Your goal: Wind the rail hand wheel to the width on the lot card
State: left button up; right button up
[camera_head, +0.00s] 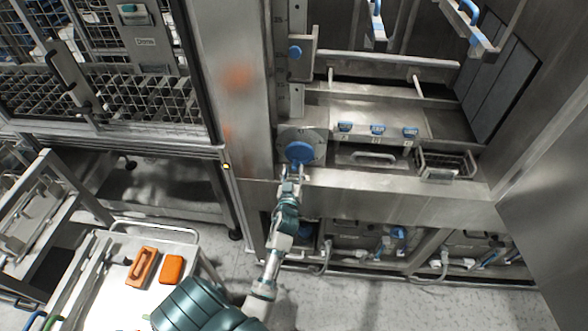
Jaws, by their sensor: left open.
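A blue round hand wheel (300,152) sits on a grey round plate (318,141) at the front of the steel machine. My left gripper (294,170) is open, with its fingertips pointing up at the lower edge of the blue wheel. I cannot tell whether the fingers touch it. A second, smaller blue knob (295,52) is higher up, beside an upright strip with marks (297,98) too small to read. No lot card can be made out for certain. My right gripper is out of view.
A cart (105,290) with orange items (172,269) stands at lower left. A mesh cage (180,90) is at upper left.

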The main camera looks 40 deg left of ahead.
pick_arm(q)
jog(key=v, duration=1)
jog(key=shift+s+d, duration=0.25)
jog(key=shift+d, duration=0.05)
